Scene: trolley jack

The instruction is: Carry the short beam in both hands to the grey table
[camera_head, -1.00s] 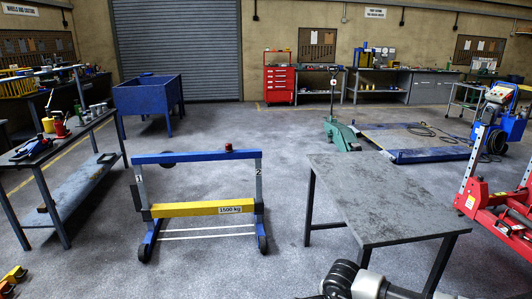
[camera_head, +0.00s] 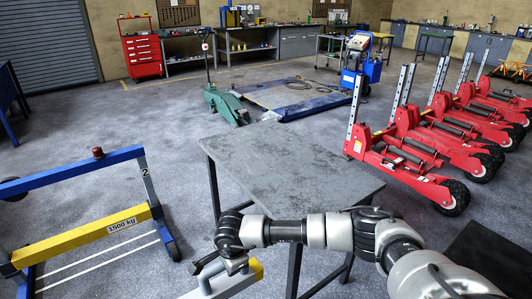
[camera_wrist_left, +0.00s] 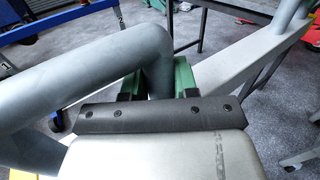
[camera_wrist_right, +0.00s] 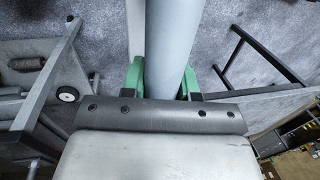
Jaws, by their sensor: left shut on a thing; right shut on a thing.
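The short beam (camera_head: 228,287) is pale grey with a yellow end, and shows low at the bottom of the head view. In the left wrist view my left gripper (camera_wrist_left: 157,80) has its green fingers shut around a thick grey bent tube (camera_wrist_left: 95,75), which looks like a handle of the beam; a pale bar (camera_wrist_left: 255,58) runs behind it. In the right wrist view my right gripper (camera_wrist_right: 163,84) is shut on a similar straight grey tube (camera_wrist_right: 172,40). The grey table (camera_head: 285,165) stands just beyond my right arm, its top bare. My left gripper is outside the head view.
A blue and yellow rack marked 1500 kg (camera_head: 110,228) stands close on the left. Red wheeled jacks (camera_head: 410,160) line the right. A green trolley jack (camera_head: 222,103) and a blue platform (camera_head: 290,97) lie beyond the table. Floor is open left of the table.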

